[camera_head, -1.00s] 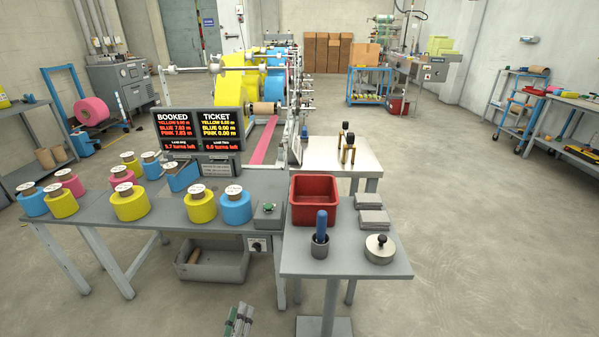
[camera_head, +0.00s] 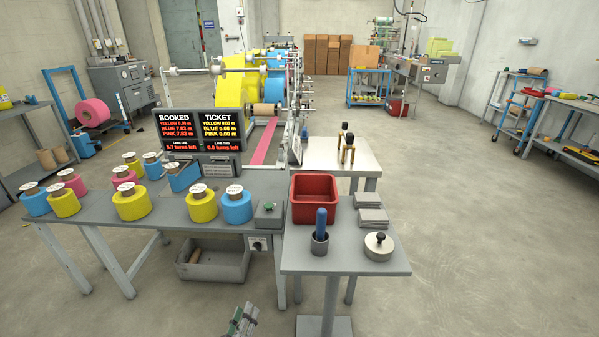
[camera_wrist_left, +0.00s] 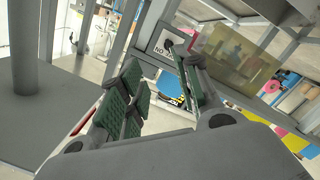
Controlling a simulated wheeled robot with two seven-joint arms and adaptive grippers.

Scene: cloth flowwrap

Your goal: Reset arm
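My left gripper (camera_head: 243,314) shows only by its fingertips at the bottom edge of the head view, low in front of the workbench. In the left wrist view the left gripper (camera_wrist_left: 160,75) has its two green-padded fingers apart with nothing held between them. My right gripper is in neither view.
The grey workbench (camera_head: 88,220) holds yellow, blue and pink rolls. The side table (camera_head: 345,262) carries a red bin (camera_head: 314,198), a blue-handled tool in a cup (camera_head: 320,240) and a round metal weight (camera_head: 378,246). A grey crate (camera_head: 215,262) sits under the bench.

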